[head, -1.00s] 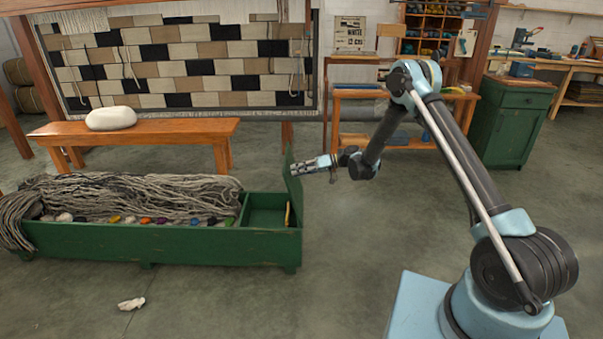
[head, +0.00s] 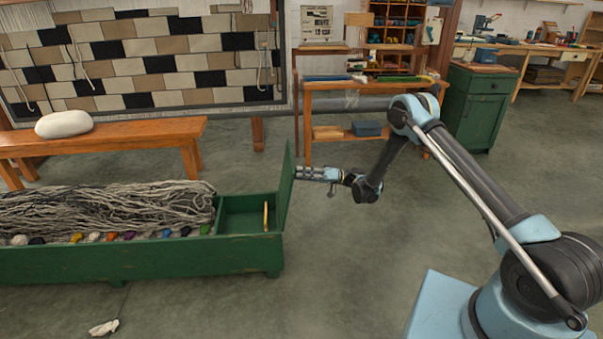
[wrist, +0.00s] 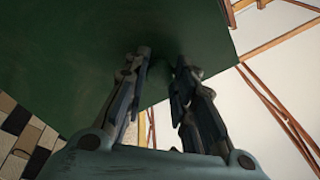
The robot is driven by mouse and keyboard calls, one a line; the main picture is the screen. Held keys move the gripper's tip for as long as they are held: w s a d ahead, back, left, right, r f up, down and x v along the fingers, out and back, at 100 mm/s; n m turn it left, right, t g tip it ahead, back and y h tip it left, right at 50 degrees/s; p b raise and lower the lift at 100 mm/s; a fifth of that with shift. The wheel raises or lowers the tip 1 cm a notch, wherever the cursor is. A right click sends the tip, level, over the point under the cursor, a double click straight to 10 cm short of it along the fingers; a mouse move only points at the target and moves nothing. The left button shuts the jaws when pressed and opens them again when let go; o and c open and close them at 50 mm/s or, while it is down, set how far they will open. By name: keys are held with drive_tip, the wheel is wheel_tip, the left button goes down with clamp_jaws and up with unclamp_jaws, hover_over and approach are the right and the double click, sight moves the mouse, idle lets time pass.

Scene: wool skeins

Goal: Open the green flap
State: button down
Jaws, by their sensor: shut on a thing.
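The green flap (head: 286,190) stands at the right end of the long green trough (head: 150,258), tilted a little outward to the right at its top. My gripper (head: 298,173) reaches it from the right, level with its upper part. In the wrist view the flap (wrist: 90,50) fills the upper left, and the two fingers (wrist: 162,58) point at it with a gap between them. The gripper is shut on the flap; the exact contact at the fingertips is dark and hard to see.
Grey wool and several small coloured pieces lie in the trough; its right compartment (head: 235,225) holds a thin yellow stick (head: 265,216). An orange bench (head: 150,135) with a white bundle (head: 63,123) stands behind. A white scrap (head: 103,328) lies in front.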

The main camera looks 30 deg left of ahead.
drive_tip(key=shift+d+f, duration=0.15)
drive_tip(key=c, duration=1.3)
unclamp_jaws()
drive_tip(key=v, duration=1.2)
drive_tip(key=shift+w, duration=0.15)
